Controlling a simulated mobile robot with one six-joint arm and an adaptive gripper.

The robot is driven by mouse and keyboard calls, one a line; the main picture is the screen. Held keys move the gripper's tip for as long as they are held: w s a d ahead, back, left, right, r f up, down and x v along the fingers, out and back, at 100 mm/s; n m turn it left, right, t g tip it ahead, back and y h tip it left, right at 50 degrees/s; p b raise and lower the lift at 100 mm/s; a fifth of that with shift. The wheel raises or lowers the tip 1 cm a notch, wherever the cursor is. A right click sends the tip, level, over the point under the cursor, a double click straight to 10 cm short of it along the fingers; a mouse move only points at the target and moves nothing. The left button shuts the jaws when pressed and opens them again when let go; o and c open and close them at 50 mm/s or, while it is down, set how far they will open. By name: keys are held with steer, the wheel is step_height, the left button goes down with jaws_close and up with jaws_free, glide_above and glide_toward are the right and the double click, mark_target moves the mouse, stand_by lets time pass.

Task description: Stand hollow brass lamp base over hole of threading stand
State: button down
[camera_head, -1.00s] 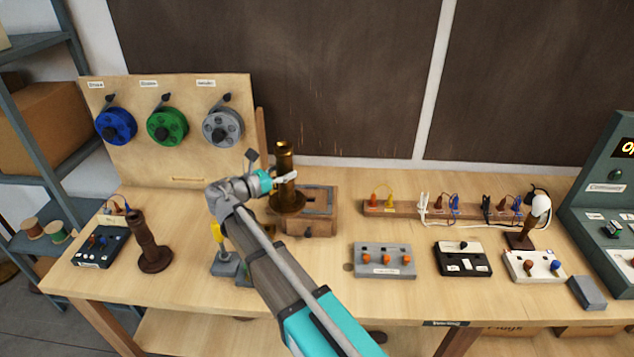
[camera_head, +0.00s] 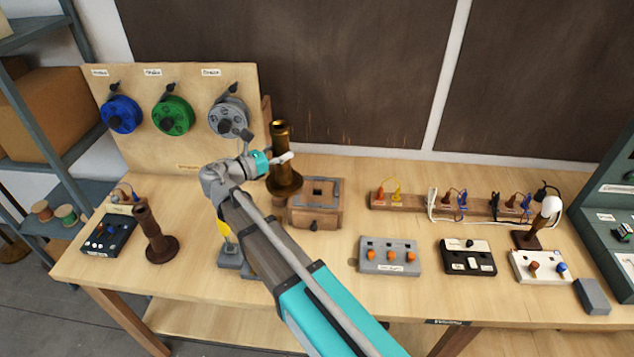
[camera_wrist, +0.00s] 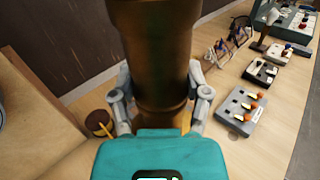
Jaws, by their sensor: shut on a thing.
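The hollow brass lamp base (camera_head: 281,150) is upright, with a wide round foot and a narrower tube. My gripper (camera_head: 284,159) is shut on its tube, and the wrist view shows both fingers around the brass column (camera_wrist: 160,75). In the head view the base is at the left of the threading stand (camera_head: 329,208), a wooden box with a grey top and a square dark hole (camera_head: 318,192). The foot overlaps the stand's left edge in the picture. I cannot tell whether the foot touches anything. The hole shows uncovered.
A spool board (camera_head: 185,110) stands behind my gripper. A brown lamp base (camera_head: 155,240) stands at the left by a black block (camera_head: 108,236). A plug rail (camera_head: 450,205) and switch boxes, including a grey one (camera_head: 390,258), lie to the right.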

steer(key=w+d+f+b, duration=0.8)
steer(key=w+f, duration=0.1)
steer(key=w, duration=0.1)
steer(key=shift+w+b, duration=0.2)
steer(key=shift+b, duration=0.2)
stand_by(0.4)
steer(key=shift+w+d+f+b, duration=0.1)
steer(key=shift+w+f+b, duration=0.1)
steer(key=shift+f+b, duration=0.8)
steer(key=shift+w+d+f+b, duration=0.1)
steer(key=shift+w+f+b, duration=0.05)
steer(key=shift+f+b, duration=0.85)
steer(key=shift+c, duration=0.3)
jaws_free()
steer(key=shift+s+a+r, duration=0.1)
steer(key=shift+s, duration=0.05)
steer(key=v, duration=0.7)
